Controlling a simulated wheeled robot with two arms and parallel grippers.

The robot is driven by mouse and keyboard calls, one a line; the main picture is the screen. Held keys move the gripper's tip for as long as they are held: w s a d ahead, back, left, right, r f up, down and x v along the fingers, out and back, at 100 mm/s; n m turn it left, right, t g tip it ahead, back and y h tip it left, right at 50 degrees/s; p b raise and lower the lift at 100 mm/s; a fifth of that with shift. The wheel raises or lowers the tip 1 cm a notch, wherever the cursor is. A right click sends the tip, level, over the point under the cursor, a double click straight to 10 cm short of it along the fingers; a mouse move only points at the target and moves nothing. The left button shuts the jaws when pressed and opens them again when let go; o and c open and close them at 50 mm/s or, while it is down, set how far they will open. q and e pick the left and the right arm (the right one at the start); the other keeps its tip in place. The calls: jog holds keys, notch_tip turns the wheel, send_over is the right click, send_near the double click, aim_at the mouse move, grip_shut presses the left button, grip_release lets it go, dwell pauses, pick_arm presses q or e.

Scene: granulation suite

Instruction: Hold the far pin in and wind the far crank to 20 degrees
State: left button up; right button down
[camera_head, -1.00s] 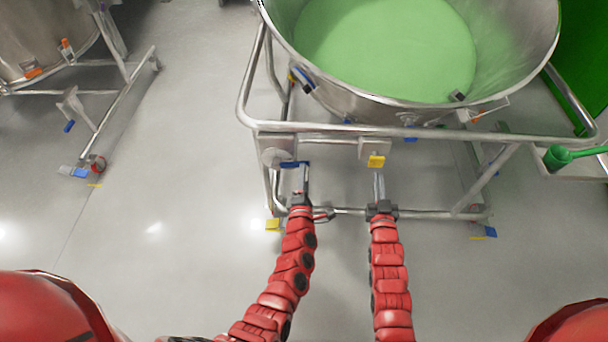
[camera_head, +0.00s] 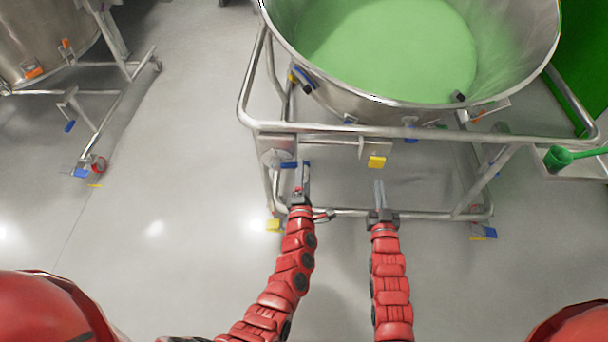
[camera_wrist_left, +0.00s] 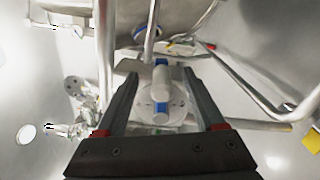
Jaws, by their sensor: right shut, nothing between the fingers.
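A round metal disc (camera_head: 274,152) with a blue handle (camera_head: 289,165) sits on the bin frame's left front and looks like a crank. My left gripper (camera_head: 305,170) is at the blue handle. In the left wrist view the fingers of my left gripper (camera_wrist_left: 160,82) stand apart, with a pale and blue handle (camera_wrist_left: 161,78) between them; contact cannot be told. A yellow block (camera_head: 376,162) on a plate to the right may be the pin; I cannot tell. My right gripper (camera_head: 380,186) is shut and empty, just below the yellow block, apart from it.
The steel bin (camera_head: 350,98) holds green material above the tubular frame (camera_head: 420,131). A lower frame rail (camera_head: 345,212) runs just behind both grippers' wrists. A green-handled item (camera_head: 560,157) is at the right.

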pick_arm(q)
jog(key=shift+s+f, duration=0.1)
jog(key=shift+s, duration=0.05)
jog(key=shift+s+f, duration=0.1)
jog(key=shift+s, duration=0.25)
jog(key=s, duration=0.9)
